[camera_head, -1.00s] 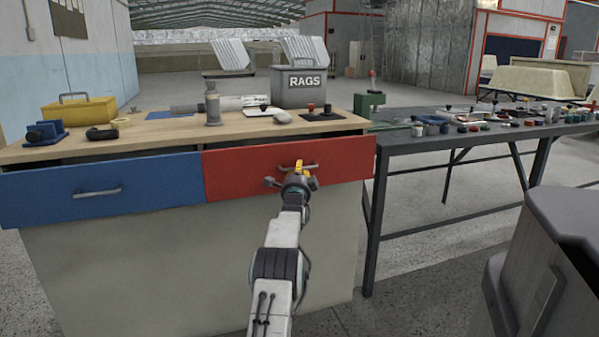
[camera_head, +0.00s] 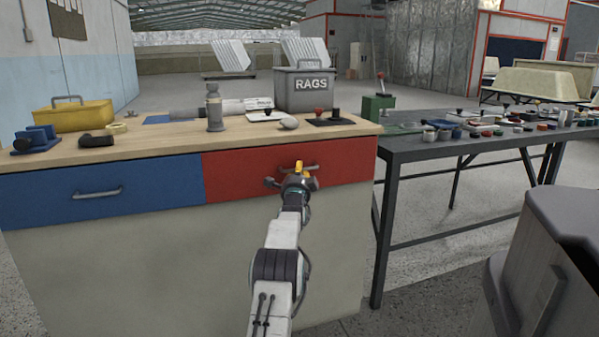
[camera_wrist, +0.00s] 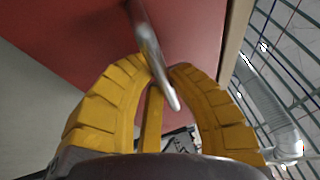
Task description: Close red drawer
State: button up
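The red drawer (camera_head: 240,177) is at the right of the wooden-topped workbench in the head view, with its front close under the top and no dark gap above it. Its metal handle (camera_head: 314,167) is partly hidden by my gripper (camera_head: 298,167). In the wrist view, the red front (camera_wrist: 90,40) fills the upper left. The yellow fingers of my gripper (camera_wrist: 162,68) curve in from both sides, and their tips close around the metal handle (camera_wrist: 150,45).
A blue drawer (camera_head: 60,196) is beside the red one, also flush. The bench top (camera_head: 160,138) bears a yellow toolbox (camera_head: 72,117), a grey RAGS bin (camera_head: 305,90) and small items. A dark metal table (camera_head: 415,150) stands right. A grey bulky object (camera_head: 550,260) is at lower right.

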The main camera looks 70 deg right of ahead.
jog(key=o, duration=0.3)
jog(key=shift+w, duration=0.35)
jog(key=shift+o, duration=1.4)
jog(key=shift+s, duration=0.2)
jog(key=shift+a, duration=0.15)
jog(key=v, duration=1.1)
jog(key=shift+s+a, duration=0.15)
jog(key=shift+a, duration=0.2)
jog(key=shift+f, duration=0.15)
